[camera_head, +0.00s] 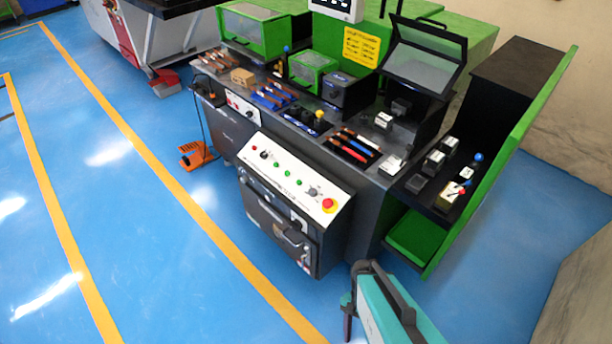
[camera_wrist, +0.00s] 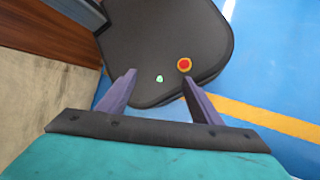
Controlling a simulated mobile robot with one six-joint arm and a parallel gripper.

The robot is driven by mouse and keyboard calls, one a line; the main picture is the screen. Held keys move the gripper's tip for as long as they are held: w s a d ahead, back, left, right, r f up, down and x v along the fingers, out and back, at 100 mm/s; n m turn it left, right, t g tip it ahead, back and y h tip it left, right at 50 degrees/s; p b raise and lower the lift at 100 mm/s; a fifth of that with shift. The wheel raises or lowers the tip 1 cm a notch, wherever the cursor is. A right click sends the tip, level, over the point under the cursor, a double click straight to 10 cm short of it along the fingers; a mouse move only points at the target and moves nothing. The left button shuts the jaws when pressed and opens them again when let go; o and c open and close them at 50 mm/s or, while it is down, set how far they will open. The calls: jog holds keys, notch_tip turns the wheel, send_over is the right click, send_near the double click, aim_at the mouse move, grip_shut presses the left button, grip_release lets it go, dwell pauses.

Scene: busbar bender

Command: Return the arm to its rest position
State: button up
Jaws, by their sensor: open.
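My gripper (camera_wrist: 157,77) shows in the wrist view with its two purple-grey fingers spread apart and nothing between them. Beyond the fingers is a dark rounded surface with a red button in a yellow ring and a small green button. My teal and black arm shows at the bottom right of the head view, in front of the machine and clear of it.
The busbar bender's control panel (camera_head: 292,177) and its green open side door (camera_head: 505,160) stand beyond my arm. An orange foot pedal (camera_head: 196,154) lies on the floor. Blue floor (camera_head: 120,210) with yellow lines is free at left. A beige wall stands at right.

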jog(key=n, duration=0.5)
jog(key=w+n+t, duration=0.1)
jog(key=n, duration=0.2)
jog(key=shift+w+f, duration=0.1)
jog(key=shift+f, duration=0.3)
